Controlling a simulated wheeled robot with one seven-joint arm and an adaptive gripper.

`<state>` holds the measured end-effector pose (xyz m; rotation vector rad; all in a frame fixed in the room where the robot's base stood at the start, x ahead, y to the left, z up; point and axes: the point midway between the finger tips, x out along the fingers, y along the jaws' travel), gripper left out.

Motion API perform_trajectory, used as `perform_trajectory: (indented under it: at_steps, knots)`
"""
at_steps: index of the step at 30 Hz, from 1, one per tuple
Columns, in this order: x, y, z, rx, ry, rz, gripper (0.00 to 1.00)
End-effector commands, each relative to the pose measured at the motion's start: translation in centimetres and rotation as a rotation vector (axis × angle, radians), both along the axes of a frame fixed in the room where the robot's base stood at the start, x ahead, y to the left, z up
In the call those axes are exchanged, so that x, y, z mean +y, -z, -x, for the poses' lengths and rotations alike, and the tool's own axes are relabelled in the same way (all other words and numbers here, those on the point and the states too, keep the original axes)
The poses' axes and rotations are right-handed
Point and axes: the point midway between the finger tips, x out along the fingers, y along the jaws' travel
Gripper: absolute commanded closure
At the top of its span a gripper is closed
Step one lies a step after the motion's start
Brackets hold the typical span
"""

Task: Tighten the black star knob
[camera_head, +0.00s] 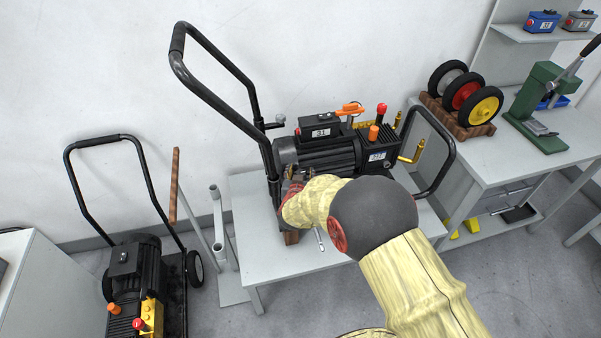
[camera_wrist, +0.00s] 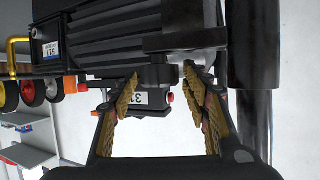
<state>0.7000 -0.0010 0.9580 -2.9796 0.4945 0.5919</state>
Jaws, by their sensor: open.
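A small dark knob with a grey end (camera_head: 280,118) sticks out from the upright of the black handle frame (camera_head: 265,150); I cannot make out a star shape. The black washer unit (camera_head: 318,152), with a label 31 on its top box, stands on a grey table and also fills the top of the wrist view (camera_wrist: 110,40). My gripper (camera_wrist: 162,85) is open and empty, at the unit's handle end. In the wrist view, which looks upside down, a dark part of the unit (camera_wrist: 157,74) shows between the fingertips; contact cannot be told. My wrist hides much of this area in the head view.
The handle post (camera_wrist: 252,90) stands close beside my right finger. Brass hooks (camera_head: 414,152) and a second black frame are at the unit's far end. A wheel rack (camera_head: 457,118) and green press (camera_head: 540,100) occupy the right bench. Another washer (camera_head: 135,275) stands lower left.

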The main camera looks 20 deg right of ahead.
Motion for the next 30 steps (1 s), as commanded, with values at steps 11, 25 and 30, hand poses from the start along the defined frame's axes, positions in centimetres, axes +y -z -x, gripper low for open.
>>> perform_trajectory:
  at_steps: [11,25,30]
  knots:
    - [0.1,-0.1,0.3,0.001,0.0,0.0,0.5]
    - [2.7,-3.3,7.4,0.0,-0.003,0.0,0.5]
    - [3.4,-4.2,9.4,0.0,-0.002,0.0,0.5]
